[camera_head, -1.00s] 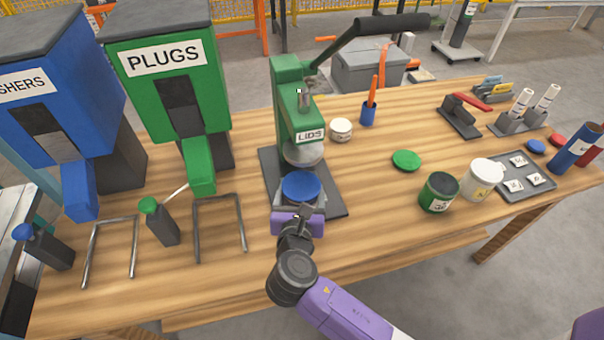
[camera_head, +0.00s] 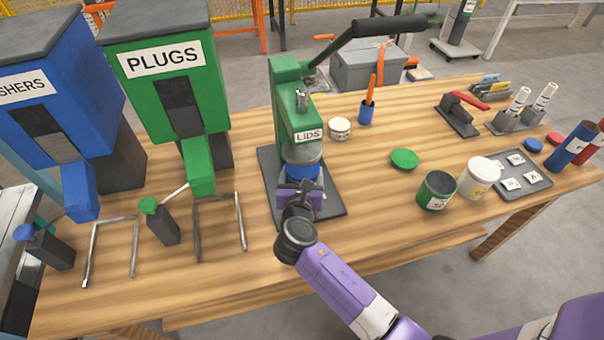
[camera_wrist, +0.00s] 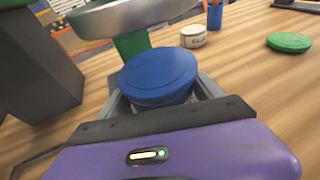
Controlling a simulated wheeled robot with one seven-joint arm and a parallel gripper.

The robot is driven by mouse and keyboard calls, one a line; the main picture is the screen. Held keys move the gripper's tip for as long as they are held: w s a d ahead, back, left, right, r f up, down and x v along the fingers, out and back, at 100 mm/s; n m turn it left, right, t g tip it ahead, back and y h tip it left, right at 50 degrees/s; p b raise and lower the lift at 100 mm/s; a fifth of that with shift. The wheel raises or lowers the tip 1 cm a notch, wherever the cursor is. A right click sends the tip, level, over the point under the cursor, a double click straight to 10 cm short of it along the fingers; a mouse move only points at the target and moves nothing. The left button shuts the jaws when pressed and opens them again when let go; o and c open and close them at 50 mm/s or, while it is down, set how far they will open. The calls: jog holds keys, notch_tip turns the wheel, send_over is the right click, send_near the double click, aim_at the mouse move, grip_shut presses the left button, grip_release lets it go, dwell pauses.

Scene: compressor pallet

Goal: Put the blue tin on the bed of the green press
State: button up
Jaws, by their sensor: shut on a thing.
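The green press (camera_head: 292,100), labelled LIDS, stands at the middle of the bench on a dark base plate (camera_head: 327,203). My gripper (camera_head: 301,187) is at the front of the press, shut on the blue tin (camera_head: 303,171). The tin is upright under the round press head (camera_head: 302,152). In the wrist view the blue tin (camera_wrist: 160,72) sits between my fingers, its blue top facing up, and the metal press head (camera_wrist: 135,12) is above and beyond it. The tin's underside is hidden, so I cannot tell whether it touches the bed.
The press's long black lever (camera_head: 375,32) reaches up and right. A small white tin (camera_head: 340,128) and a blue pen cup (camera_head: 366,112) stand right of the press. A green lid (camera_head: 404,159) and a green tin (camera_head: 437,190) are farther right. A PLUGS dispenser (camera_head: 165,80) stands left.

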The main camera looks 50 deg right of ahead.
jog(key=shift+f, duration=0.15)
jog(key=o, duration=1.4)
jog(key=shift+o, duration=0.2)
jog(key=v, duration=1.2)
jog(key=shift+b, duration=0.3)
